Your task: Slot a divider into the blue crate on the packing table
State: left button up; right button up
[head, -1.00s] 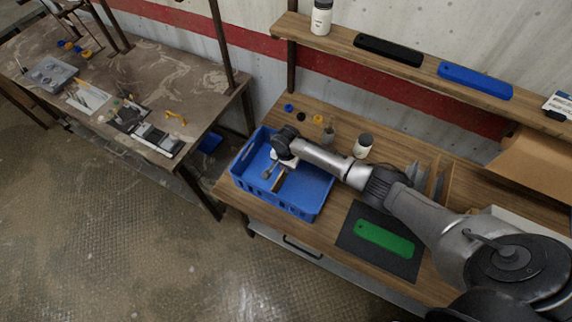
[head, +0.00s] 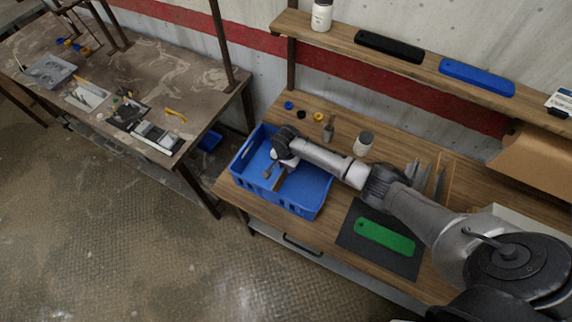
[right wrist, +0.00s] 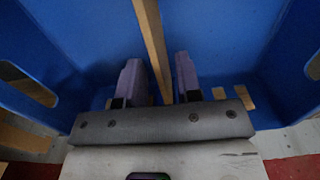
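The blue crate (head: 312,208) stands on the packing table (head: 236,200). A thin wooden divider (head: 279,183) is inside it, and in the right wrist view the divider (right wrist: 150,32) shows edge-on, running between my fingers. My right gripper (head: 272,172) is over the inside of the crate. In the right wrist view my right gripper (right wrist: 160,80) has its two fingers apart, with a gap on either side of the divider. The divider's lower end and how it sits in the crate are hidden. My left gripper is not in view.
A rack with upright dividers (head: 438,178) stands right of the crate, behind my arm. A dark mat (head: 352,240) with a green strip (head: 385,237) lies in front. A shelf (head: 400,62) runs above.

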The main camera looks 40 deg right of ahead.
jog(key=shift+r, duration=0.2)
notch_tip(320, 180, up, 13)
jog(key=shift+r+p, duration=0.2)
jog(key=shift+p, duration=0.1)
dwell(0.3)
